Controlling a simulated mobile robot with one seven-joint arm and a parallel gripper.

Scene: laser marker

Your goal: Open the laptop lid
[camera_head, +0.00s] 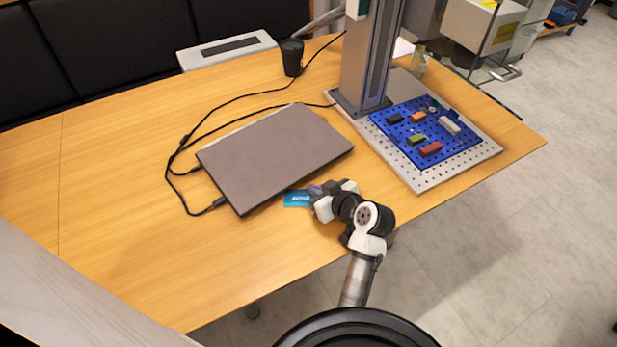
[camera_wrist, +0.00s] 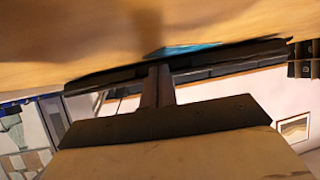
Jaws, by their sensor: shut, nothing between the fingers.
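The laptop (camera_head: 275,155) lies closed on the wooden table, a flat grey-brown slab with its near long edge facing my arm. My gripper (camera_head: 317,190) is low over the table beside that near edge, close to the blue card. In the wrist view my gripper (camera_wrist: 160,72) has its two fingers together, pointing at a dark thin band that looks like the laptop's edge (camera_wrist: 105,78). I cannot tell whether the fingertips touch it.
A blue card (camera_head: 297,199) lies by the laptop's near edge; it also shows in the wrist view (camera_wrist: 185,50). Black cables (camera_head: 184,140) run along the laptop's left side. The laser marker's column (camera_head: 366,55) and blue pegboard (camera_head: 400,135) with small blocks stand right. A black cup (camera_head: 291,57) stands behind.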

